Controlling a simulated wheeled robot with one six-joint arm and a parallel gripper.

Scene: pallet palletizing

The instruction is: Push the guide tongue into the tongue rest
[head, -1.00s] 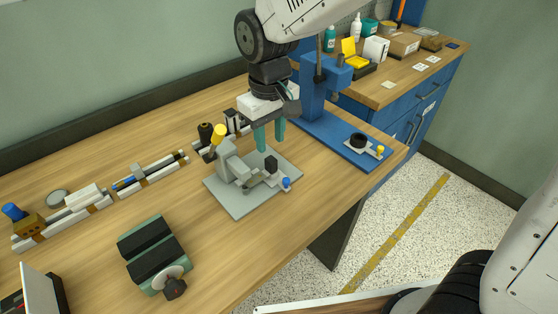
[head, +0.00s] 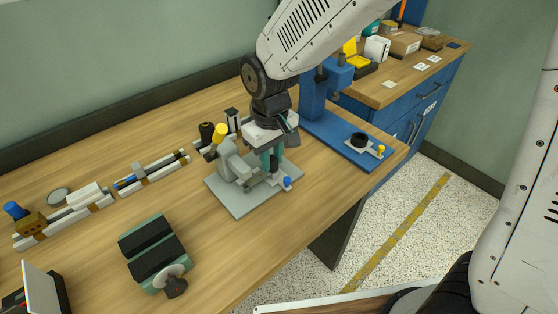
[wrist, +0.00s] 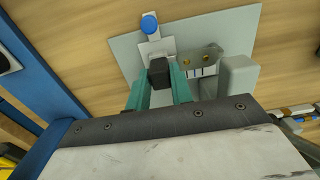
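The grey slide, which I take to be the guide tongue (wrist: 153,46), carries a black block and a blue knob (wrist: 149,24). It lies on a grey base plate (head: 238,207); the blue knob also shows in the head view (head: 287,182). My gripper (head: 270,166) points down over the plate. In the wrist view its teal fingers (wrist: 160,82) stand on both sides of the black block (wrist: 159,72) and appear to press on it. A small bracket with brass-coloured spots (wrist: 202,60) sits beside the slide. I cannot tell for certain which part is the tongue rest.
A green-and-black block fixture (head: 152,250) is at front left. The table's front middle is clear.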

